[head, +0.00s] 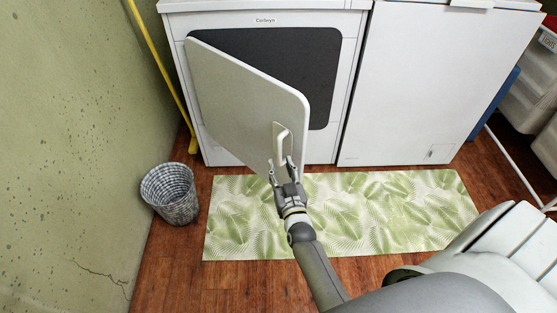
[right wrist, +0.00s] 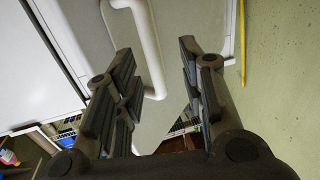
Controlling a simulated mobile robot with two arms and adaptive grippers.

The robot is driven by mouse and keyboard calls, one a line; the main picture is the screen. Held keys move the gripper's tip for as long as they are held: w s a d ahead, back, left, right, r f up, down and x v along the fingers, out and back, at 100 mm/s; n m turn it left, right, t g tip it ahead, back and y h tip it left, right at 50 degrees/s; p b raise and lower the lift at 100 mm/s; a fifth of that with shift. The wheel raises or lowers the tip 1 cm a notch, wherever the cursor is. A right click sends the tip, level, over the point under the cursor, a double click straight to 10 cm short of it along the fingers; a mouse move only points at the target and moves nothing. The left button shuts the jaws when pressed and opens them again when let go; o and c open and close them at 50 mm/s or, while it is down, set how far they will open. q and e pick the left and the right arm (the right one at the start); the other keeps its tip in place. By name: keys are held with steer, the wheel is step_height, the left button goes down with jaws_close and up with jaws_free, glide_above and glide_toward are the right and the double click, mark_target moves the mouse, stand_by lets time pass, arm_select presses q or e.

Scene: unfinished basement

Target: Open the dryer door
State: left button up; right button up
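The white dryer (head: 350,25) stands against the back. Its door (head: 235,95) is hinged at the left and stands well ajar, swung out toward me, with a dark opening (head: 320,80) behind it. A white bar handle (head: 286,140) is on the door's right edge. My right gripper (head: 284,172) is at the lower end of the handle. In the right wrist view its fingers (right wrist: 160,80) are spread apart, with the handle (right wrist: 148,45) showing in the gap between them; I cannot tell whether they touch it. My left gripper is not in view.
A white appliance (head: 430,85) stands to the dryer's right. A woven basket (head: 170,195) stands by the left wall, near a yellow pole (head: 160,70). A leaf-patterned mat (head: 390,210) lies on the wood floor in front. Shelving with bins (head: 530,95) is at the right.

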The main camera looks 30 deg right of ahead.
steer(key=shift+s+a, duration=0.2)
steer(key=shift+s, duration=0.5)
